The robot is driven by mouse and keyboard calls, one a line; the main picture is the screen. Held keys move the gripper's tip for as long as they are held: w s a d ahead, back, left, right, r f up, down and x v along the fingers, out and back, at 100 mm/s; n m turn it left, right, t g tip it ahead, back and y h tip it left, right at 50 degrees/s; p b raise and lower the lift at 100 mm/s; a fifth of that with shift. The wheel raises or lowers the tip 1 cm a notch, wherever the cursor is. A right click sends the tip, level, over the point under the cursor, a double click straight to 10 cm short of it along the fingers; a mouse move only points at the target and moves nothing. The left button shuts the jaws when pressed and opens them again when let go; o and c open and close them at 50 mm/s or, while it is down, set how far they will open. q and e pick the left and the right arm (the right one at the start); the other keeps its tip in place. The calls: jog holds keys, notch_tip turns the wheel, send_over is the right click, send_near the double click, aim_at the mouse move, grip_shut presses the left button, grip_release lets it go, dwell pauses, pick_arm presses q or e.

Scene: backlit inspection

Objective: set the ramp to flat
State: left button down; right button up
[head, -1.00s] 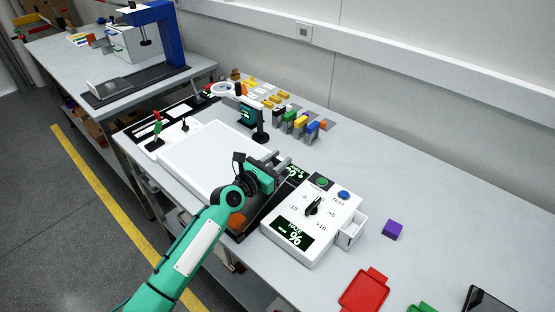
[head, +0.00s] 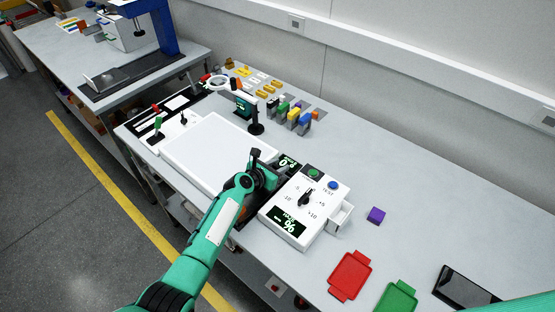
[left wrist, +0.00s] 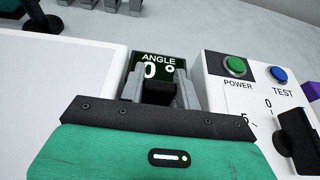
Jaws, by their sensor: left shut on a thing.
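A small angle display (left wrist: 158,68) reads 0° in the left wrist view; it also shows in the head view (head: 289,163). My left gripper (left wrist: 160,92) is shut on a dark block-like handle (left wrist: 158,93) just in front of this display. In the head view my left gripper (head: 268,168) sits between the white panel (head: 205,150) and the white control box (head: 313,226). The panel looks flat. My gripper and wrist hide most of the dark strip under them, so I cannot make out the ramp's own surface clearly. My right gripper is out of view.
The control box has a black dial (head: 305,197), a green power button (head: 314,174) and a blue test button (head: 333,185). A purple cube (head: 376,215), red tray (head: 349,274) and green tray (head: 397,298) lie to the right.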

pick_arm(q)
jog(key=c, duration=1.2)
grip_release()
jog(key=shift+o, duration=1)
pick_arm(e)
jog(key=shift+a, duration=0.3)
pick_arm(q)
jog(key=shift+a, duration=0.1)
jog(key=shift+s+a+r, duration=0.1)
jog(key=shift+s+a, duration=0.05)
jog(key=shift+s, duration=0.1)
jog(key=v, duration=1.3)
jog(key=shift+r, duration=0.1)
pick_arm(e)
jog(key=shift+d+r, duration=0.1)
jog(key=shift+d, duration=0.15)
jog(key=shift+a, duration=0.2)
pick_arm(q)
jog(key=shift+a, duration=0.1)
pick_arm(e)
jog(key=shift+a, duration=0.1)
